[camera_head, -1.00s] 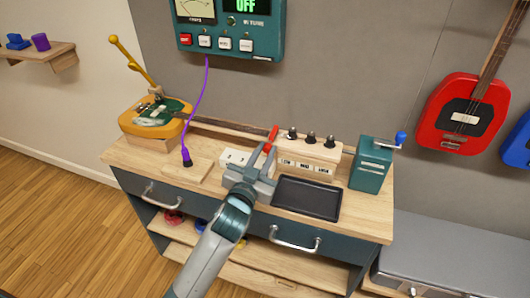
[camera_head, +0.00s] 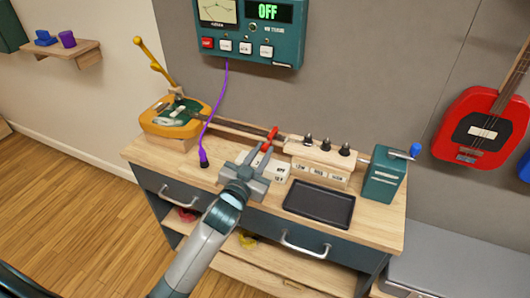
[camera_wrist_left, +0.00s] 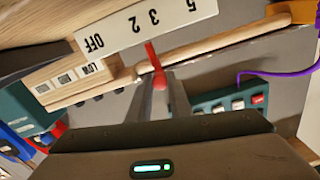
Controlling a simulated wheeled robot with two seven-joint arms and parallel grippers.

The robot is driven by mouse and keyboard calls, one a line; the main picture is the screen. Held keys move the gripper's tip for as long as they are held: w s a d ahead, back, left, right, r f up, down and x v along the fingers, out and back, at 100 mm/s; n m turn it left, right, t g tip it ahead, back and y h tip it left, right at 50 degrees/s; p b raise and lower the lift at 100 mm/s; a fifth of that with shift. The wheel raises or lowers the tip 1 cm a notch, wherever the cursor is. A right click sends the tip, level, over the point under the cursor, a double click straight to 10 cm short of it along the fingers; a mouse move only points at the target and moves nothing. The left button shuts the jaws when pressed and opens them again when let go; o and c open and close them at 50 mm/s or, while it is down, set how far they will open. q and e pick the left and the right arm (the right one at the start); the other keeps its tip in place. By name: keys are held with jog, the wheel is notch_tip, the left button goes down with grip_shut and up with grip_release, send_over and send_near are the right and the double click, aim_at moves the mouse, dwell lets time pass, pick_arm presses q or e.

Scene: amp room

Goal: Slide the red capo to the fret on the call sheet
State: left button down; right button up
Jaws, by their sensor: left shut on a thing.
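The red capo (camera_head: 269,137) sits at the neck (camera_head: 230,124) of the yellow guitar (camera_head: 174,118), towards the neck's right end in the head view. My left gripper (camera_head: 258,156) is shut on the capo from the front; the fingers hide its lower part. In the left wrist view the capo (camera_wrist_left: 153,58) stands up between the fingertips (camera_wrist_left: 161,84). A white card (camera_wrist_left: 147,27) with OFF, 2, 3 and 5 lies close beyond it there. In the head view this card (camera_head: 276,173) is partly behind the gripper. My right gripper is out of view.
A wooden box with black knobs (camera_head: 320,156) stands just right of the capo. A black tray (camera_head: 320,204) and a teal crank box (camera_head: 383,178) are also on the bench.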

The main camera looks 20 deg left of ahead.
pick_arm(q)
jog(key=c, duration=1.6)
grip_release()
jog(key=shift+s, duration=0.15)
